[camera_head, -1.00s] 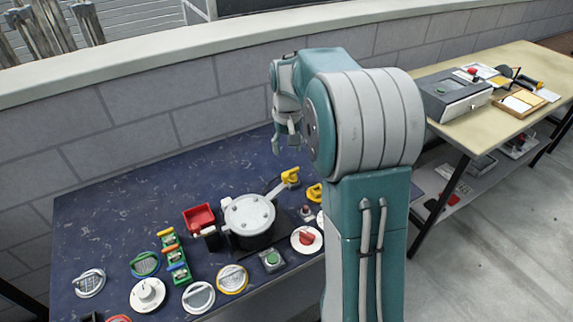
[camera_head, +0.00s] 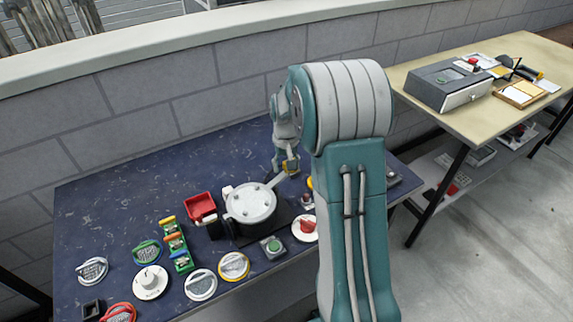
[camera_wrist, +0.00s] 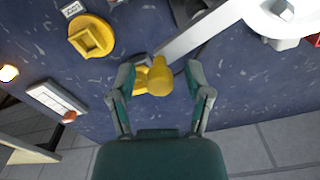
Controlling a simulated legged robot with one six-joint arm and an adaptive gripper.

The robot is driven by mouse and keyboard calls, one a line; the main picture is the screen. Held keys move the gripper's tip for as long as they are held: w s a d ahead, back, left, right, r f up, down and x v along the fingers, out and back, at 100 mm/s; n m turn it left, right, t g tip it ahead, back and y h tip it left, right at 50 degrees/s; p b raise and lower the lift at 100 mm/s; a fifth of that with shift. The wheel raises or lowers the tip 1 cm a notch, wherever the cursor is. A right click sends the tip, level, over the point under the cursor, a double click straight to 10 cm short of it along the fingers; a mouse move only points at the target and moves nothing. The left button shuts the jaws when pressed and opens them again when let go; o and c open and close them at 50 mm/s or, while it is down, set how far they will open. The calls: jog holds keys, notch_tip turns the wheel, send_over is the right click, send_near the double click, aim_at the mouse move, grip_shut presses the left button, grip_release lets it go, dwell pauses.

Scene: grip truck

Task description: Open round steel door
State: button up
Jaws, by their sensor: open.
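The round steel door (camera_head: 249,201) is a pale disc with bolts, lying on a dark round body on the blue table. A steel lever (camera_head: 277,181) runs from it to a yellow handle (camera_head: 291,167). My gripper (camera_head: 281,164) is at that handle, partly hidden by my arm. In the wrist view the open fingers of my gripper (camera_wrist: 160,80) stand on either side of the yellow handle (camera_wrist: 156,77). The lever (camera_wrist: 198,32) leads up right to the door's edge (camera_wrist: 275,14). I cannot tell whether the fingers touch the handle.
A red bin (camera_head: 201,206), green button box (camera_head: 273,247), red knob (camera_head: 305,228) and yellow-rimmed disc (camera_head: 233,266) surround the door. A yellow square-socket piece (camera_wrist: 92,37) is left of the handle in the wrist view. The table's back left (camera_head: 120,190) is clear. A second table (camera_head: 480,115) stands right.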

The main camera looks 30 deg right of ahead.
jog(key=shift+a, duration=0.25)
jog(key=shift+c, duration=1.3)
jog(key=c, duration=0.6)
jog(key=shift+d, duration=0.3)
grip_shut()
